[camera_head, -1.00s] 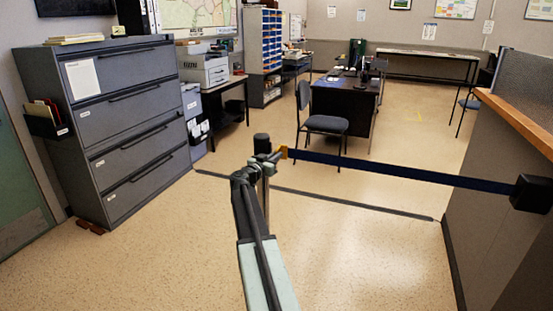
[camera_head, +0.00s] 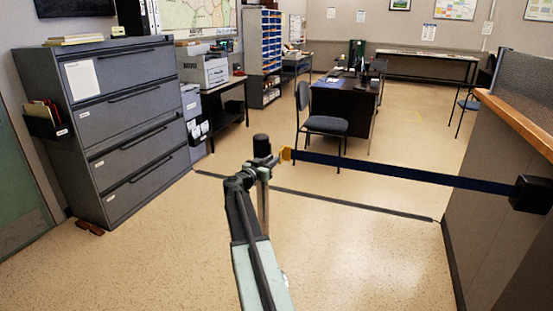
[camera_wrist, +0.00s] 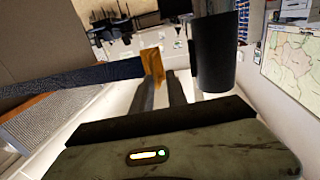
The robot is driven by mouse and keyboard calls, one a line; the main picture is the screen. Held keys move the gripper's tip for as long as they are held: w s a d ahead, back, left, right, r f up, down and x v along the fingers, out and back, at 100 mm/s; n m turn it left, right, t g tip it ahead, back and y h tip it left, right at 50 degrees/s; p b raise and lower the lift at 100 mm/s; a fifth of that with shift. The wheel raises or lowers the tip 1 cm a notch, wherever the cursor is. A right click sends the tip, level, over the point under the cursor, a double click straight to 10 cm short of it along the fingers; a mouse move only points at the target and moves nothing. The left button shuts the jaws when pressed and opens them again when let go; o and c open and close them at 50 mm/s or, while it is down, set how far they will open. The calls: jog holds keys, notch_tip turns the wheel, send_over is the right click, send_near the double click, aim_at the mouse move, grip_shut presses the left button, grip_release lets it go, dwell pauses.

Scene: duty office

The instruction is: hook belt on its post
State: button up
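The dark blue belt (camera_head: 390,172) runs taut from a black wall case (camera_head: 531,194) at right to its yellow end tab (camera_head: 286,154). The tab also shows in the wrist view (camera_wrist: 153,67), at my fingertips. My gripper (camera_head: 277,157) is shut on the tab, with a narrow gap between the fingers behind it. The black-topped post (camera_head: 261,145) stands close by, just left of the tab; its lower part is partly behind my arm. In the wrist view the black post top (camera_wrist: 213,60) is right of the fingers, apart from the tab. The slot is not discernible.
A grey filing cabinet (camera_head: 125,125) stands at left. A wood-topped counter (camera_head: 520,123) stands at right. A chair (camera_head: 324,124) and dark desk (camera_head: 345,100) are beyond the belt. A dark strip (camera_head: 340,200) crosses the floor. The floor around the post is clear.

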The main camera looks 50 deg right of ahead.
jog(key=a, duration=0.2)
jog(key=s+a, duration=0.1)
jog(key=a, duration=0.1)
jog(key=shift+o, duration=1.4)
jog(key=shift+w, duration=0.2)
jog(key=s+d, duration=0.5)
jog(key=s, duration=0.7)
jog(key=s+d, duration=0.5)
jog(key=s, duration=0.7)
jog(key=w+d, duration=0.1)
jog(key=d, duration=0.6)
jog(key=shift+w+d, duration=0.2)
grip_shut()
jog(key=shift+s, duration=0.1)
grip_release()
